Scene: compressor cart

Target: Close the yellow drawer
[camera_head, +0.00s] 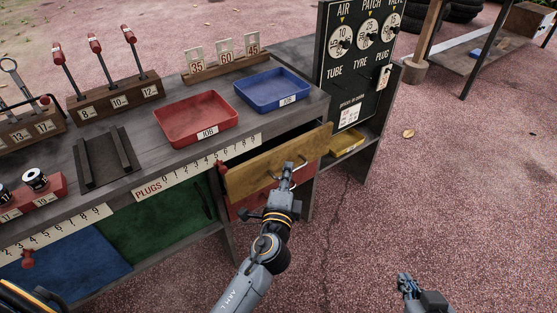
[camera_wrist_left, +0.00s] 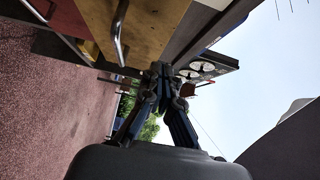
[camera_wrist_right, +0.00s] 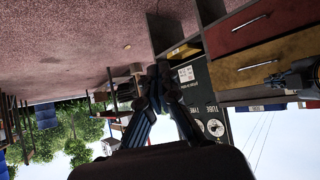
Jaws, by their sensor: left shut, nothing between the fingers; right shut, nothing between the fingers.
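The yellow drawer (camera_head: 250,172) is part-way out of the workbench, with a dark gap above and behind its front. It also shows in the left wrist view (camera_wrist_left: 150,25) and the right wrist view (camera_wrist_right: 285,58). Its metal bar handle (camera_wrist_right: 258,65) shows on the front. My left gripper (camera_head: 288,168) is shut and empty, close in front of the drawer face near the handle; I cannot tell whether it touches. Its fingertips show in the left wrist view (camera_wrist_left: 162,72). My right gripper (camera_head: 406,281) is shut and empty, over open ground to the right.
A red drawer (camera_wrist_right: 255,22) lies below the yellow one. The bench top carries a red tray (camera_head: 196,120) and a blue tray (camera_head: 272,90). A black sign board (camera_head: 352,75) stands at the bench's right end, above a small yellow tray (camera_head: 346,143). Ground to the right is clear.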

